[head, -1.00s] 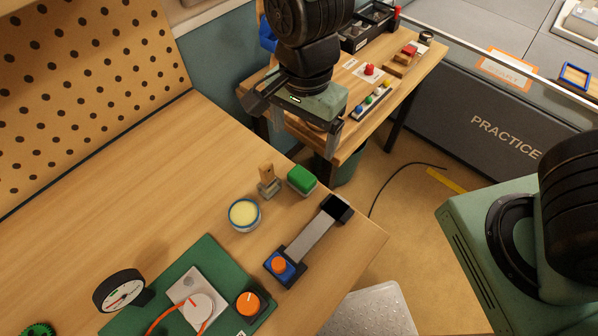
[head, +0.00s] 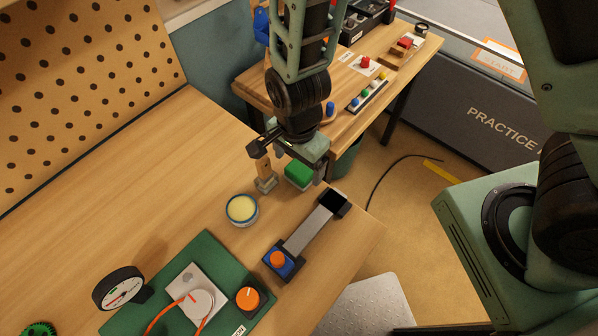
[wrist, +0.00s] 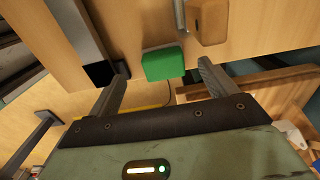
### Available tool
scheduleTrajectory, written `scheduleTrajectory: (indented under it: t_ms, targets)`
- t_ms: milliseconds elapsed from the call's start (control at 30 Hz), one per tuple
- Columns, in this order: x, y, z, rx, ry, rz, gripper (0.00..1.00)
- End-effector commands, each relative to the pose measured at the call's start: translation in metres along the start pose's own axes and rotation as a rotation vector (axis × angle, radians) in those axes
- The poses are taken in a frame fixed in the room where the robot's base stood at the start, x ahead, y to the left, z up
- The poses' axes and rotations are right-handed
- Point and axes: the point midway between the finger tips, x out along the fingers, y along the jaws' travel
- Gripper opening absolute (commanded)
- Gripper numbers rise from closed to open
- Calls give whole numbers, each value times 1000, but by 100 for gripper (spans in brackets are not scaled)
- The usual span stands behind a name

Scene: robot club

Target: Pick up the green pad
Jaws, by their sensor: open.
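The green pad (head: 298,174) is a small bright green block with a paler base, on the wooden bench near its far right edge. It also shows in the wrist view (wrist: 163,64), between and a little beyond the two fingertips. My gripper (head: 290,165) is open and empty, pointing down just above the pad. In the head view the gripper body covers the pad's far side. I cannot tell how high the fingertips are above the bench.
A wooden-handled stamp-like piece (head: 265,181) stands close left of the pad. A round yellow tin (head: 242,209) and a black-ended strip with an orange button (head: 308,231) lie nearer. A second table (head: 352,125) is behind. Bare bench lies to the left.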

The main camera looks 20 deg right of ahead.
Motion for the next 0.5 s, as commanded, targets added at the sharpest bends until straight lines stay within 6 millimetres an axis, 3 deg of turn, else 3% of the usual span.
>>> scheduleTrajectory:
  t_ms: [500]
  targets:
    - [49, -4, -8, 0, 0, 2, 85]
